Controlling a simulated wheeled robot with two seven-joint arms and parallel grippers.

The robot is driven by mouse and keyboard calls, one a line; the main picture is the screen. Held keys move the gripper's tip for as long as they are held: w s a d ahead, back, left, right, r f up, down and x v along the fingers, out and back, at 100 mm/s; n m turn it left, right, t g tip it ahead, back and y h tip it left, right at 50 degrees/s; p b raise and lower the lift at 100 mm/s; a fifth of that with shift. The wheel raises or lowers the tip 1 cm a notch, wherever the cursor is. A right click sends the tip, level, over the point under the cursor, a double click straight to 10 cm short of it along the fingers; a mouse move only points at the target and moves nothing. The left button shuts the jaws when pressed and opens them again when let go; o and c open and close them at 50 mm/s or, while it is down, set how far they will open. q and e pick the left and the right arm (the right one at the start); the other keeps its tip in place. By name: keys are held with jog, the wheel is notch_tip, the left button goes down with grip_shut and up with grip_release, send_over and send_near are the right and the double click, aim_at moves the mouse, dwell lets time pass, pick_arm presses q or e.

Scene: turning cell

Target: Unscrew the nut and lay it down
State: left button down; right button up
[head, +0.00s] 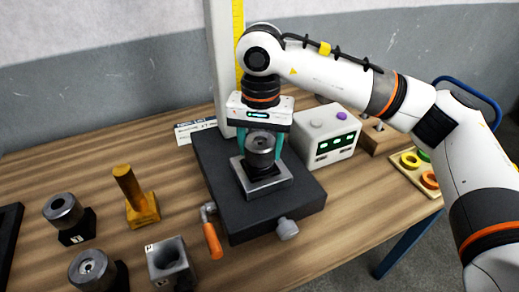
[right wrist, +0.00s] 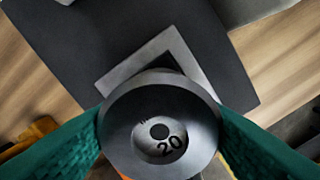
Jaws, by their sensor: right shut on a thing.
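A dark grey round piece (head: 261,150), which looks like the nut, is over a square metal plate (head: 266,186) on a black base (head: 235,220). In the right wrist view the round piece (right wrist: 160,128) shows a top face marked "20" with a hole in the middle. My right gripper (head: 262,146) comes down from above, its teal fingers shut on opposite sides of the piece. The underside of the piece and any thread are hidden, so I cannot tell whether it touches the plate. My left gripper is out of view.
Dark cylinders (head: 63,209) (head: 92,270), a yellow post on a foot (head: 130,188) and a grey block with an opening (head: 168,262) stand at left. An orange-handled crank (head: 212,240) sits by the base. A grey control box (head: 325,135) and ring tray (head: 412,178) are at right.

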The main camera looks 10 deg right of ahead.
jog(key=shift+s+f+n, duration=0.2)
jog(key=shift+s+n, duration=0.05)
jog(key=shift+n, duration=0.05)
jog(key=shift+f+n+b, duration=0.15)
jog(key=shift+n+b, duration=0.3)
jog(key=shift+n, duration=0.35)
jog(key=shift+n+b, duration=0.3)
jog(key=shift+n, duration=0.3)
jog(key=shift+r+n, duration=0.25)
jog(key=shift+n, duration=0.65)
jog(key=shift+f+n+b, duration=0.1)
jog(key=shift+n+b, duration=0.3)
jog(key=shift+n, duration=0.8)
